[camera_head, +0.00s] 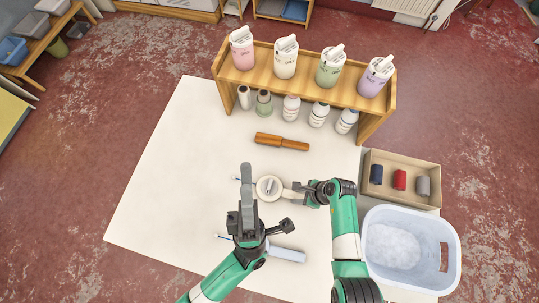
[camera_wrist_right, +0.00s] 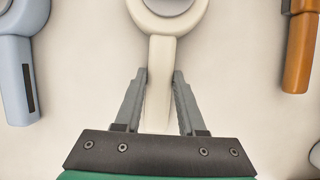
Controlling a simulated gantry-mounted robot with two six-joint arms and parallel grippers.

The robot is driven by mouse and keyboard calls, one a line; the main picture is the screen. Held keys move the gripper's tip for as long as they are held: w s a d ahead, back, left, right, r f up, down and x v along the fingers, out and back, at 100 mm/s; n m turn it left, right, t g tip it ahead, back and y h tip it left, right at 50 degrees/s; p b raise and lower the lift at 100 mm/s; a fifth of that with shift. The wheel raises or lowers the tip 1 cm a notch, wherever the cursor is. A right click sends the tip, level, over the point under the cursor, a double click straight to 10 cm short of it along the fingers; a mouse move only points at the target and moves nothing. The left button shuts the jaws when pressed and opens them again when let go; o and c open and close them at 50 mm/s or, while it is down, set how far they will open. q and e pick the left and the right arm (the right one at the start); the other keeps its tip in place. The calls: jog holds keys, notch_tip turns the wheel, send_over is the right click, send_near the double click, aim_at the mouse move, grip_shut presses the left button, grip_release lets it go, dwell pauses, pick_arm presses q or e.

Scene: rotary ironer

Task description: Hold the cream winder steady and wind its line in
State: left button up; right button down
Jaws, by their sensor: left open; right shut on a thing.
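The cream winder (camera_head: 266,197) lies on the pale mat, with its round head left and its handle pointing right. A small grey piece shows on its head. My right gripper (camera_head: 311,193) is shut on the handle; in the right wrist view the fingers (camera_wrist_right: 160,88) are on both sides of the cream handle (camera_wrist_right: 161,60). My left gripper (camera_head: 266,196) is open, its fingers spread wide, above and in front of the winder's head. A thin stub (camera_head: 236,179) sticks out left of the head, partly hidden by the left finger. I cannot make out the line itself.
A blue winder (camera_head: 288,255) lies nearer, partly behind my left gripper. An orange-brown tool (camera_head: 282,142) lies beyond. A wooden shelf (camera_head: 300,78) with bottles stands at the back. The mat's left is clear.

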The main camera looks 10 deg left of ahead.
pick_arm(q)
jog(key=w+a+f+n+g+y, duration=0.1)
jog(key=w+a+f+n+g, duration=0.15)
jog(key=f+n+g, duration=0.4)
jog(key=n+g+h, duration=0.6)
jog(key=n+g, duration=0.4)
jog(key=n, duration=0.1)
send_near(269, 188)
jog(key=shift+m, duration=0.25)
jog(key=x, duration=1.1)
grip_shut()
jog(key=shift+a, duration=0.1)
